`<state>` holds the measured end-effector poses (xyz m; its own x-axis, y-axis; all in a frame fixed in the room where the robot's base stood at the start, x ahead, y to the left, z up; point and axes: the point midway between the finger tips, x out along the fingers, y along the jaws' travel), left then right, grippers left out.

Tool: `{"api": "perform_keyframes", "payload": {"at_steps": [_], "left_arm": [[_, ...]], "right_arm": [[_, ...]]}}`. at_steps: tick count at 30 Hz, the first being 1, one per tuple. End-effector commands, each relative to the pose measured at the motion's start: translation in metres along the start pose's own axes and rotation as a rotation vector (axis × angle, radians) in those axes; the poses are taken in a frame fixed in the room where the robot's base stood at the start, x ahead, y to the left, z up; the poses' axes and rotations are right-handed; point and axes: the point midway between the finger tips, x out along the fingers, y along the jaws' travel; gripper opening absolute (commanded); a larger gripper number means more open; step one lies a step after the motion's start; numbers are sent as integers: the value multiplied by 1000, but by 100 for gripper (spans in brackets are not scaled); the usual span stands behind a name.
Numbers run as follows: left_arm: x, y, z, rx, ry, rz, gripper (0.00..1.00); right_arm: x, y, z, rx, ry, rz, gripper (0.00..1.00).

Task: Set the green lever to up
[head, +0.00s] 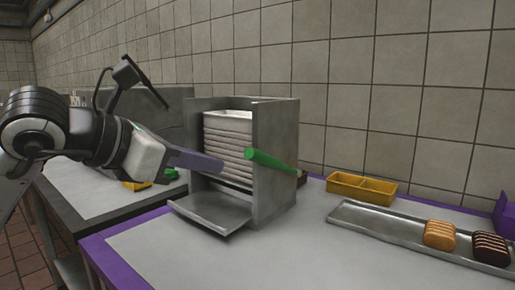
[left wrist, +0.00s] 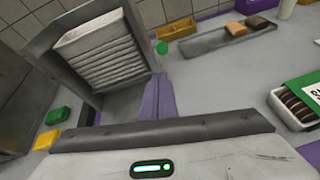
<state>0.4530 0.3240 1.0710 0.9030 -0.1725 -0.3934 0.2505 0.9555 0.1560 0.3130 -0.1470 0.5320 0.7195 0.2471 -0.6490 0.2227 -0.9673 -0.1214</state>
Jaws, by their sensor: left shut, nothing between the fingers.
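The green lever (head: 270,161) sits at the right side of a grey metal dispenser (head: 275,130). In the head view its thick rounded end points left toward my gripper, and the bar slopes slightly down to the right. In the left wrist view only the lever's green end (left wrist: 161,48) shows clearly, just beyond my fingertips. My left gripper (head: 218,164) is shut and empty, its purple-grey fingers in front of the dispenser's opening, left of the lever in the picture. The fingers also show in the left wrist view (left wrist: 159,88). I cannot tell whether they touch the lever. My right gripper is not in view.
The dispenser holds a stack of pale slabs (head: 228,140) above a metal chute tray (head: 212,211). A yellow two-part bin (head: 361,181) and a long metal tray (head: 375,222) with brown and tan pieces stand to the right.

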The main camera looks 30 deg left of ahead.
Motion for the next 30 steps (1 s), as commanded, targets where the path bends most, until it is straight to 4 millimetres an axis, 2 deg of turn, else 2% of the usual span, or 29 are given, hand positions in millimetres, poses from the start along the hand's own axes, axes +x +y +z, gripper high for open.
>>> {"api": "perform_keyframes", "payload": {"at_steps": [6,12,15,18,22,30], "left_arm": [[44,-1,2,-3,0,-7,0],[87,-2,2,-2,0,-6,0],[88,0,22,0,-7,-3,0],[91,-1,32,0,-5,-3,0],[94,-1,39,1,-4,-3,0],[95,-1,40,1,-2,-2,0]], "right_arm": [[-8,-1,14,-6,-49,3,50],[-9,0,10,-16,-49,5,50],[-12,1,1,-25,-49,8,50],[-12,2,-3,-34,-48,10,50],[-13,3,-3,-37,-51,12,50],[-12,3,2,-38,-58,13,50]]}}
